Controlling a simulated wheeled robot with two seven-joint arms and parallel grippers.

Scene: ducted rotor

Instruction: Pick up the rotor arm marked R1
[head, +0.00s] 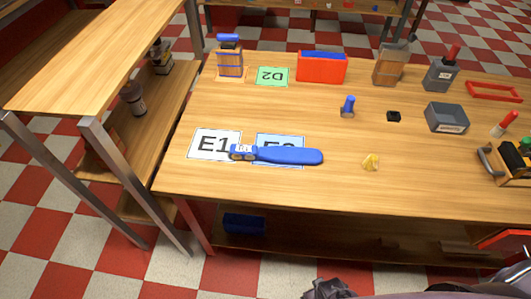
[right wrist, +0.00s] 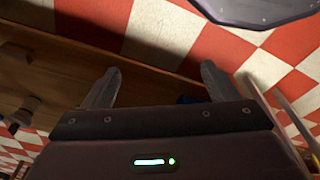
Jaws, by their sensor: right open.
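A blue rotor arm (head: 290,155) lies on the wooden table in the head view, across the lower part of two printed cards. Its left end has grey round parts and a small white label, too small to read. My right gripper (right wrist: 158,85) is open in the right wrist view, with nothing between its fingers. It is not over the rotor arm there; wood and red-and-white floor show beyond the fingers. My left gripper is not in view.
The card E1 (head: 205,146) and a blue card (head: 292,138) lie under the rotor arm. A blue-topped piece (head: 347,108), a grey bin (head: 447,118) and a red box (head: 321,69) stand farther back. A shelf (head: 95,50) stands left.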

